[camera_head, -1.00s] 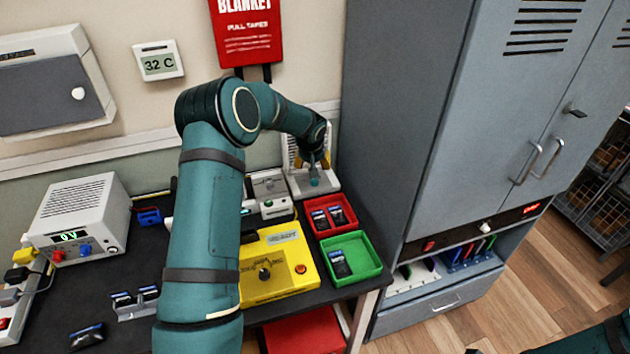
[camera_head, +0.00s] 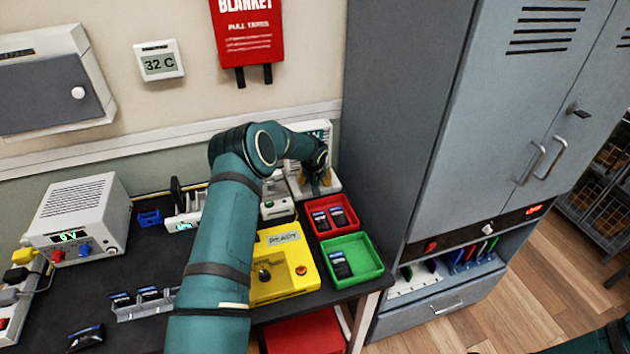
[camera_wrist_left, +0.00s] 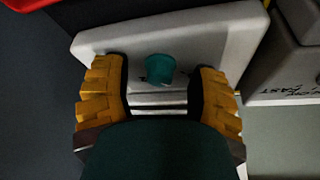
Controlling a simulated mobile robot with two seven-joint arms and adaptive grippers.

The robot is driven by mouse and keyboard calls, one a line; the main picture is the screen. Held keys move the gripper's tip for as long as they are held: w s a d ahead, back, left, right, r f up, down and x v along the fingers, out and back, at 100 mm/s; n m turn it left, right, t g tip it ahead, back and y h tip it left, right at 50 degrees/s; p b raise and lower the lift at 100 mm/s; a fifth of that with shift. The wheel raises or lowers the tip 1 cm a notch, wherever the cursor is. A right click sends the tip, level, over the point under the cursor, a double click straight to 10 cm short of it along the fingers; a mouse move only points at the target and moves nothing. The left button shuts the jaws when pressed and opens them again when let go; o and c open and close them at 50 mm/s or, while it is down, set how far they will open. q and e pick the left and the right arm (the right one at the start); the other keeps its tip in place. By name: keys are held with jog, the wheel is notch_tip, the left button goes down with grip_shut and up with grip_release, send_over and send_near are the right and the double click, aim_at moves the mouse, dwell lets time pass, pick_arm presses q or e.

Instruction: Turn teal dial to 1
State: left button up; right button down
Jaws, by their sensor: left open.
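The teal dial (camera_wrist_left: 160,68) stands up from the light panel of a small white device (camera_wrist_left: 240,30) in the left wrist view. Dark marks beside the dial are too partly hidden to read, so its setting cannot be told. My left gripper (camera_wrist_left: 158,78) is open, with one yellow finger on each side of the dial and gaps visible on both sides. In the head view, my left gripper (camera_head: 320,184) is down at the white device (camera_head: 329,143) at the back of the bench and hides the dial. My right gripper is out of view.
A yellow box (camera_head: 283,288) is beside the green tray. A grey cabinet (camera_head: 400,110) stands close on the right.

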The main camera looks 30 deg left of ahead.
pick_arm(q)
grip_shut()
